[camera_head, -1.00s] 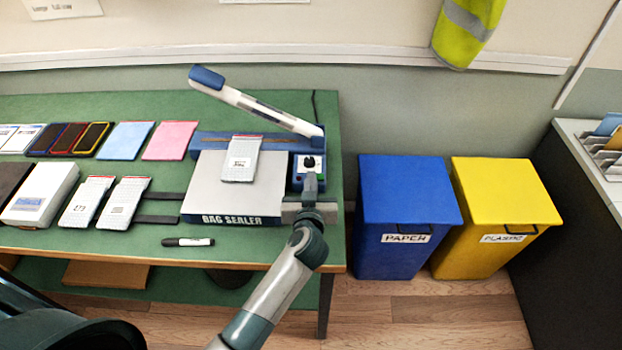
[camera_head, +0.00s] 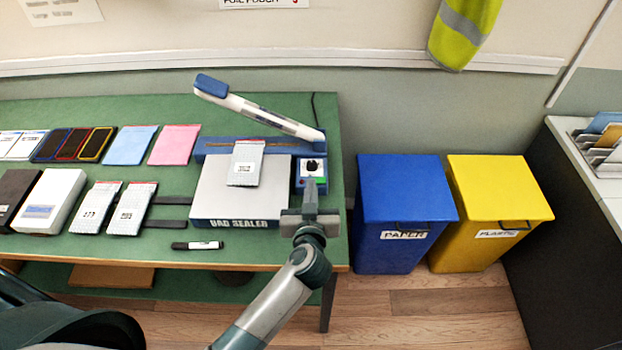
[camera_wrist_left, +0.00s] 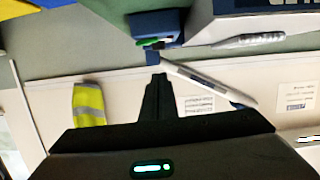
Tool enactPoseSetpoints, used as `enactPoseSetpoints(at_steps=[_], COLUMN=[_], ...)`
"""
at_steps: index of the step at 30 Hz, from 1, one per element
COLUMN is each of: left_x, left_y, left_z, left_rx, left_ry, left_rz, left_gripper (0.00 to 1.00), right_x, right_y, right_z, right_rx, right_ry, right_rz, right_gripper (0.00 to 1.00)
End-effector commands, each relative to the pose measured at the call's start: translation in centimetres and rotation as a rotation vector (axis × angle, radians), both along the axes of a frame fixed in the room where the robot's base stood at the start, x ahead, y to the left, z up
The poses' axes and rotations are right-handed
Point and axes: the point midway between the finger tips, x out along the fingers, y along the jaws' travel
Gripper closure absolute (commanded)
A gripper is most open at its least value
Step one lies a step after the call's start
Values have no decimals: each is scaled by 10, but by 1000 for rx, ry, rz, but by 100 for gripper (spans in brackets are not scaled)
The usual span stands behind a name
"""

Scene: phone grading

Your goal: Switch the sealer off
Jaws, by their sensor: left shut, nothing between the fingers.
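The bag sealer (camera_head: 240,208) stands on the green table with its white and blue sealing arm (camera_head: 260,113) raised. At its right end is a blue control box (camera_head: 299,172) with a black knob (camera_head: 312,165) on a white plate and a green light or button. My left gripper (camera_head: 310,188) is shut and empty, just in front of the control box and overlapping its lower part in the head view. In the left wrist view its closed fingers (camera_wrist_left: 158,84) point toward the control box (camera_wrist_left: 153,24). The knob's exact setting is too small to read. My right gripper is not in view.
A labelled pouch (camera_head: 246,163) lies on the sealer. Pouches, phones, boxes and a black marker (camera_head: 197,245) lie to the left. A blue paper bin (camera_head: 403,190) and a yellow plastic bin (camera_head: 497,190) stand right of the table.

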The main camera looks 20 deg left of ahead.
Motion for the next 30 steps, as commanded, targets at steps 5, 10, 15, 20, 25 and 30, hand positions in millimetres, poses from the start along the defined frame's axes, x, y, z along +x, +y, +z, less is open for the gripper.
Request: enactPoseSetpoints(at_steps=[5, 10, 15, 20, 25, 30], left_x=[-26, -37, -40, -40, -40, -39], left_y=[-7, -9, -10, -10, -10, -10], left_z=[6, 9, 11, 10, 10, 12], left_rx=[1, 1, 1, 1, 1, 0], left_ry=[-1, 0, 0, 0, 0, -5], left_rz=[-1, 1, 0, 0, 0, -1], left_gripper=[100, 100, 100, 100, 100, 100], right_x=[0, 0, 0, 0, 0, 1], right_y=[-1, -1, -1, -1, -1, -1], right_z=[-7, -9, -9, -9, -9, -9], right_rx=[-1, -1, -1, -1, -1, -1], right_ry=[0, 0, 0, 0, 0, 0], right_rz=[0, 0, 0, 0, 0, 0], right_gripper=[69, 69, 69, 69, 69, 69])
